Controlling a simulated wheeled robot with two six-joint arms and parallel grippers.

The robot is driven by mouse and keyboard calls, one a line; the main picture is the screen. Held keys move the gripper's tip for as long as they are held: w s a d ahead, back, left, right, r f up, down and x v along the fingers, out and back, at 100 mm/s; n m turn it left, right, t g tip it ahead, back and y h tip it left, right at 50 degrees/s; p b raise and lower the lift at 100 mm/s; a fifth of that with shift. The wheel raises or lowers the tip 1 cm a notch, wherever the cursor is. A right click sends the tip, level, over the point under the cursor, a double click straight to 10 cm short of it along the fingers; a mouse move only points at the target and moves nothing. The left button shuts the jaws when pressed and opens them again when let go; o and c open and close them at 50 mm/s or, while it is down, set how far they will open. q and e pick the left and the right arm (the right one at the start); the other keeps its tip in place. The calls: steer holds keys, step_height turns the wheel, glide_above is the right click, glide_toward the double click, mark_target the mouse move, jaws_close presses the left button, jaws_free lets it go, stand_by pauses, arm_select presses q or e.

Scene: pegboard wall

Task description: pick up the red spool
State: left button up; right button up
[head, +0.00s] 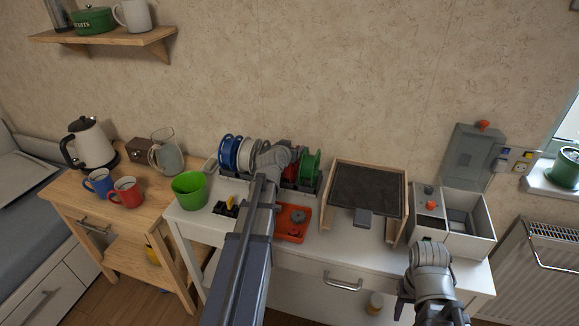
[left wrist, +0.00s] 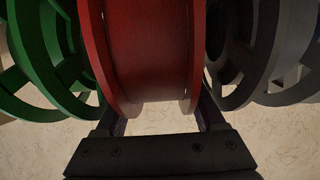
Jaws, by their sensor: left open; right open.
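The red spool (left wrist: 150,50) fills the upper middle of the left wrist view, between a green spool (left wrist: 40,60) on the left and a grey spool (left wrist: 285,60) on the right. My left gripper (left wrist: 160,112) is open, with one finger on each side of the red spool's lower part. I cannot tell whether the fingers touch it. In the head view, my left gripper (head: 277,160) is at the spool rack and hides most of the red spool (head: 291,172). My right gripper (head: 430,302) is open and empty at the lower right, in front of the white desk.
Blue (head: 229,152), white (head: 246,155) and green spools stand close by in the rack. A green cup (head: 189,190), an orange-red tray (head: 292,225) and a wood-framed dark panel (head: 367,192) are on the white desk (head: 300,258). A divided white box (head: 470,240) stands at right.

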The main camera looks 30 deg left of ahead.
arm_select(q)
jaws_close()
stand_by(0.5)
